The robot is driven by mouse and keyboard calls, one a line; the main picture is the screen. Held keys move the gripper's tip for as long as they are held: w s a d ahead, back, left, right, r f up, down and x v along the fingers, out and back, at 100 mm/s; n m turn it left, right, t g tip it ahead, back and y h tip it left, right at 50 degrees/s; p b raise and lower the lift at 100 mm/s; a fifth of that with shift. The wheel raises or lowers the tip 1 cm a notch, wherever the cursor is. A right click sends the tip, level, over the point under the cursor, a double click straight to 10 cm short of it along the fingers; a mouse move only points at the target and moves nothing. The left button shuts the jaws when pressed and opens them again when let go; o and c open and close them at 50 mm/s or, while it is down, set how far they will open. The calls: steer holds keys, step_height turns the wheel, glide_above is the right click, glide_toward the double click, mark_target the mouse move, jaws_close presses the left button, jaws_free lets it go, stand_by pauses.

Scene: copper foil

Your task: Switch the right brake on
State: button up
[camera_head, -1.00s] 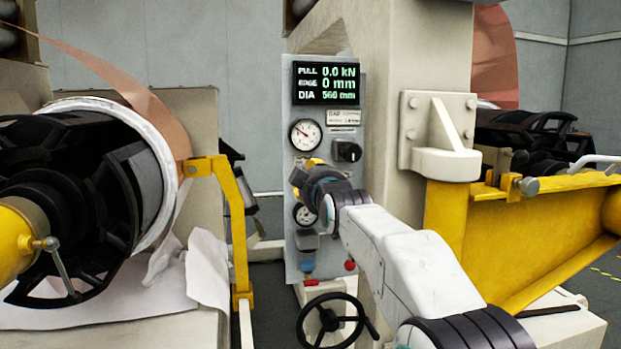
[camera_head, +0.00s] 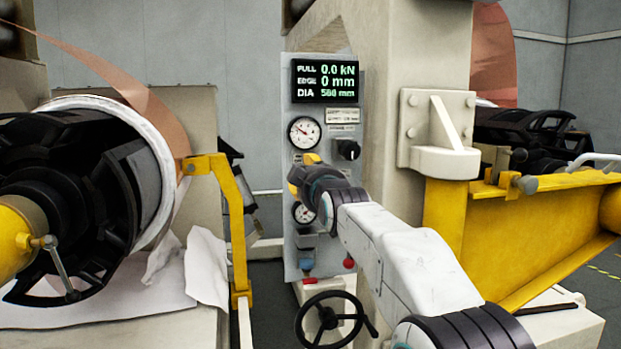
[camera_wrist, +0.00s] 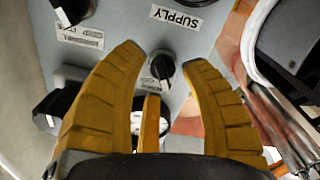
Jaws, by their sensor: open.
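The grey control panel (camera_head: 327,115) stands in the middle of the head view. My gripper (camera_head: 303,174) is in front of its left half, between the two gauges, and hides part of the panel. In the wrist view my gripper (camera_wrist: 165,62) is open and empty. A small black rotary knob (camera_wrist: 163,67) with a white pointer mark shows between its fingertips. A label reading SUPPLY (camera_wrist: 176,16) is above this knob. A second black knob (camera_wrist: 70,12) sits at upper left beside a small label. No label naming the right brake is readable.
A black knob (camera_head: 347,150) sits right of the upper gauge (camera_head: 304,132). A blue knob (camera_head: 308,265), a red knob (camera_head: 350,264) and a black handwheel (camera_head: 329,319) are below. A yellow bracket (camera_head: 236,215) stands left, a yellow beam (camera_head: 530,225) right.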

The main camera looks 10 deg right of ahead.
steer(key=s, duration=1.2)
steer(key=shift+r, duration=0.1)
